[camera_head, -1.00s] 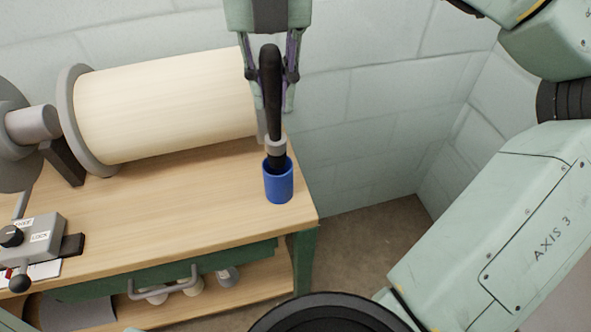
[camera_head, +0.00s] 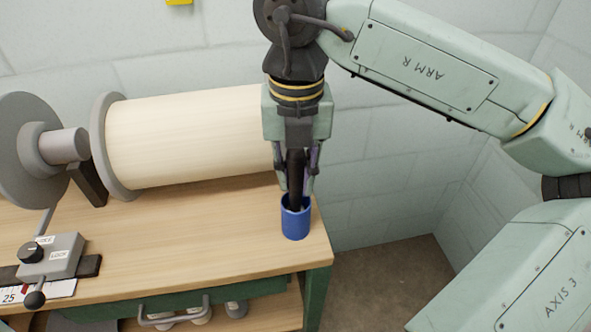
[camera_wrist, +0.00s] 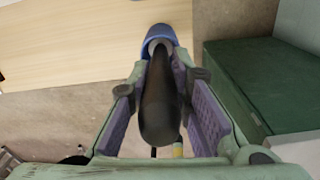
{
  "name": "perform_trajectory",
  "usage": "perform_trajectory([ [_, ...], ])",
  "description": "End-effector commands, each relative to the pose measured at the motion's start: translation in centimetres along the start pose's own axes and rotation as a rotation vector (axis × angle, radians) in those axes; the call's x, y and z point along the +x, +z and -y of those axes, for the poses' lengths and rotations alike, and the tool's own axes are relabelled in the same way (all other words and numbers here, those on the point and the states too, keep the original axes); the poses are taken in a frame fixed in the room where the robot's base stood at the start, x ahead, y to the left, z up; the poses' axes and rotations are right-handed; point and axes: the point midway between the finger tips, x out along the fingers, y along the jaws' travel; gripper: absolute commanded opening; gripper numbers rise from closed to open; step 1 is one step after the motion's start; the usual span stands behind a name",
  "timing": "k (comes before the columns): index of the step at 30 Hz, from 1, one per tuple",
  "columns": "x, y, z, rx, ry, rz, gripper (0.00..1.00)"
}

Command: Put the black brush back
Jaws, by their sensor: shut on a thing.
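The black brush (camera_head: 296,178) stands nearly upright with its lower end inside the blue cup (camera_head: 295,226). The cup stands on the wooden bench top near its right end. My gripper (camera_head: 297,188) is above the cup, with its fingers on either side of the brush handle, shut on it. In the wrist view the dark handle (camera_wrist: 160,103) lies between the purple finger pads, and the blue cup rim (camera_wrist: 151,31) shows beyond it. The brush's lower tip is hidden inside the cup.
A large cream roll (camera_head: 190,138) with grey end discs lies along the back of the bench (camera_head: 190,235), just left of my gripper. A grey lever box (camera_head: 50,258) sits at the front left. The bench ends right of the cup. The front middle of the bench is clear.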

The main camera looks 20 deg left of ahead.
Motion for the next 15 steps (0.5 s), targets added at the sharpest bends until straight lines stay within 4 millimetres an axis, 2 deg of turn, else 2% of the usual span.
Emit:
perform_trajectory([
  [1, 0.14, 0.01, 0.01, 0.001, 0.0, 0.0, 0.2],
  [9, 0.06, 0.0, 0.0, 0.0, 0.0, 0.0, 0.38],
  [15, 0.06, 0.0, 0.01, 0.0, 0.0, 0.0, 0.39],
])
